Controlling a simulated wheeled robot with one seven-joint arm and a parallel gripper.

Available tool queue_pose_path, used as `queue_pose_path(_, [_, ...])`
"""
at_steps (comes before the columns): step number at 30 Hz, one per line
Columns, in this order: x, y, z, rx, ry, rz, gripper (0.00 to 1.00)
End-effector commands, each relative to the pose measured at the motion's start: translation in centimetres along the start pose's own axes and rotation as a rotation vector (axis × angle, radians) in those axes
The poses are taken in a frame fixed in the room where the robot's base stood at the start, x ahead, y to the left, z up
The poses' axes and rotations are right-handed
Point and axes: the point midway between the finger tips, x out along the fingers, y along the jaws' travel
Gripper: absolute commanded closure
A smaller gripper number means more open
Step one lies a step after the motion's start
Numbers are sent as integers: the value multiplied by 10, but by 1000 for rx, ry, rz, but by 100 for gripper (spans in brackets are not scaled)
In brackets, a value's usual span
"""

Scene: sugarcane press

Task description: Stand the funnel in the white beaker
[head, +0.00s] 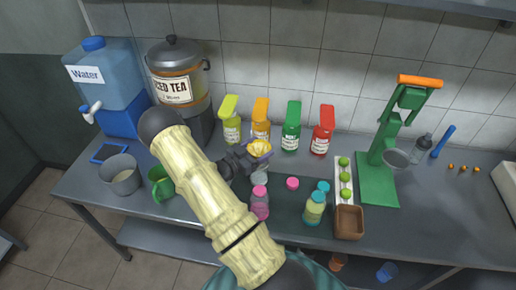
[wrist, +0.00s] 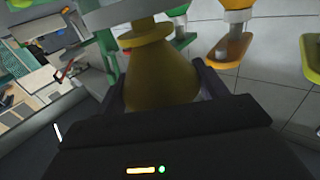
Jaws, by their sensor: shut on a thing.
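My gripper (head: 247,157) is shut on the yellow funnel (head: 260,147), above the middle of the counter. In the wrist view the funnel (wrist: 158,72) sits between the two jaws, and its cone fills the space there. A small pale, whitish cup (head: 259,178), which looks like the white beaker, stands just below the funnel in the head view, behind a pink-capped bottle. The funnel is apart from it, and the cup's lower part is hidden. I cannot make out the beaker in the wrist view.
Several coloured syrup bottles (head: 290,128) line the wall behind the gripper. Pink (head: 260,205) and yellow-green (head: 314,210) bottles stand in front. A lime tray (head: 336,176), a brown box (head: 349,222) and a green press (head: 377,180) are at right; a green mug (head: 161,184) and grey pot (head: 121,175) at left.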

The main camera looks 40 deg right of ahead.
Motion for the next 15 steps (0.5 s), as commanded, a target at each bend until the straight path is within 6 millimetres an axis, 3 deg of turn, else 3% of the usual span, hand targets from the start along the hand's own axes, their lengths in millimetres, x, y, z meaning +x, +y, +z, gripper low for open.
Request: queue_pose_path(15, [0, 0, 30, 1, 0, -1, 50])
